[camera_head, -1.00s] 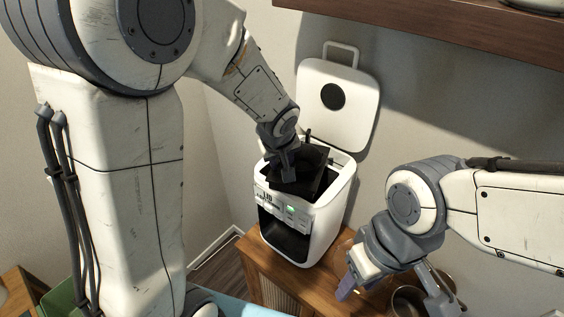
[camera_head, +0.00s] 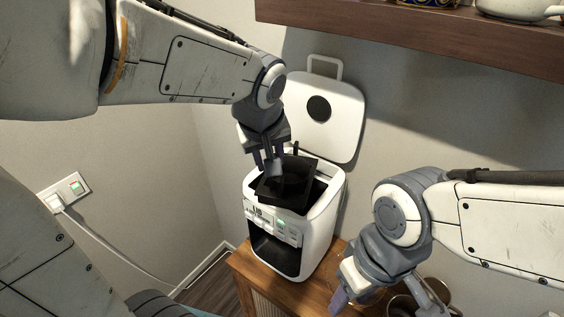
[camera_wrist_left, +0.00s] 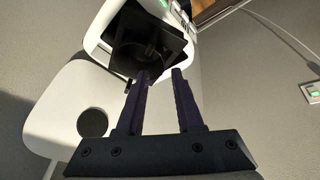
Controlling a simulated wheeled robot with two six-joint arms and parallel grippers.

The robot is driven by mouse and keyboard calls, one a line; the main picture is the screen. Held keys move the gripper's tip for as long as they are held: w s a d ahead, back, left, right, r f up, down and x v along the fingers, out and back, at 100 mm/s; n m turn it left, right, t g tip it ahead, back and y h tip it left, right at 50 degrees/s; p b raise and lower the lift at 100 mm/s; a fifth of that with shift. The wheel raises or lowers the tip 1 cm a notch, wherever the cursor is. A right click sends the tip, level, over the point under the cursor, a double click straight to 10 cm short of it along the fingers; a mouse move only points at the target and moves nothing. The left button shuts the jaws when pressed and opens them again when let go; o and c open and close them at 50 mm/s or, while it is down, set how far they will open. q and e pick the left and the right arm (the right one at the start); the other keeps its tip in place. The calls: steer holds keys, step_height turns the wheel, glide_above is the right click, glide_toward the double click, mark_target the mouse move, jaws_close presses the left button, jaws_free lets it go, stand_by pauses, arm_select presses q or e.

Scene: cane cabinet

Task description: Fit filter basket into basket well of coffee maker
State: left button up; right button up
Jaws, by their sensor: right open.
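The black filter basket (camera_head: 288,184) sits tilted at the top opening of the white coffee maker (camera_head: 322,222), partly sticking up above the rim. How much of it is down in the well is hidden. It also shows in the left wrist view (camera_wrist_left: 150,42). The lid (camera_head: 330,115) stands open behind. My left gripper (camera_head: 268,163) is just above and beside the basket's left edge; its fingers are apart with a bare gap in the wrist view (camera_wrist_left: 161,72). My right gripper (camera_head: 385,300) is open and low, right of the coffee maker.
The coffee maker stands on a wooden cabinet (camera_head: 250,276) by the wall. Metal bowls or pots (camera_head: 403,305) lie partly hidden under my right gripper. A wooden shelf (camera_head: 420,33) overhangs at the upper right. A wall socket (camera_head: 64,191) with a cord is at left.

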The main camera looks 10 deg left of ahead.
arm_select(q)
steer(key=s+d+f+m+g, duration=0.2)
steer(key=s+d+f+m, duration=0.2)
steer(key=s, duration=0.6)
steer(key=s+d+f+m+g+h, duration=0.1)
steer(key=s+d+f+m, duration=0.3)
steer(key=s+m, duration=0.5)
steer(key=shift+s+d+m+g+h, duration=0.3)
steer(key=shift+s+g, duration=0.3)
steer(key=shift+g, duration=0.3)
